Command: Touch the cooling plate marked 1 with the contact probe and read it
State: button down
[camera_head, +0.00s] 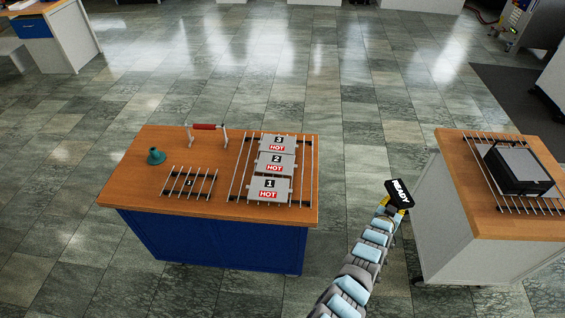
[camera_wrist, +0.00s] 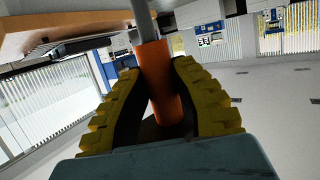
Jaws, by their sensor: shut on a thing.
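The plate marked 1 (camera_head: 269,190) is a grey plate with a red HOT label. It lies at the near end of a wire rack (camera_head: 309,180) on the wooden-topped blue bench, in front of plate 2 (camera_head: 275,165) and plate 3 (camera_head: 278,144). My gripper (camera_head: 392,207) is to the right of this bench, over the floor gap. It is shut on the contact probe, whose black display (camera_head: 399,193) reads READY. In the wrist view my gripper's yellow fingers (camera_wrist: 160,88) close around the probe's orange handle (camera_wrist: 158,75). The probe's tip is not clearly visible.
A second bench (camera_head: 450,190) at right bears a rack with a black-and-grey box (camera_head: 518,170). Tiled floor separates the benches.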

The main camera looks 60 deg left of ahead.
jog(key=s+a+r+n+g+y+p, duration=0.1)
jog(key=s+a+n+g+y, duration=0.1)
jog(key=s+a, duration=0.45)
jog(key=s+a+r+n+g+y, duration=0.15)
jog(key=s+a, duration=0.25)
jog(key=a, duration=0.6)
jog(key=s+a+n+g+y+p, duration=0.1)
jog(key=s+a+n+g+y, duration=0.1)
jog(key=s+a, duration=0.5)
jog(key=s+a+r+n+g+y+p, duration=0.1)
jog(key=s+a+r+n+g+y, duration=0.15)
jog(key=s+a, duration=0.6)
notch_tip(320, 180, down, 6)
jog(key=b, duration=0.4)
jog(key=shift+s+d+n+h+b, duration=0.25)
jog(key=shift+s+n+h+b, duration=0.05)
jog(key=shift+s+n+b, duration=0.1)
jog(key=shift+w+f+b, duration=0.1)
jog(key=shift+f+b, duration=0.5)
jog(key=shift+f, duration=0.1)
jog(key=shift+r, duration=0.1)
notch_tip(320, 180, up, 8)
jog(key=p, duration=0.6)
dwell(0.4)
dwell(1.0)
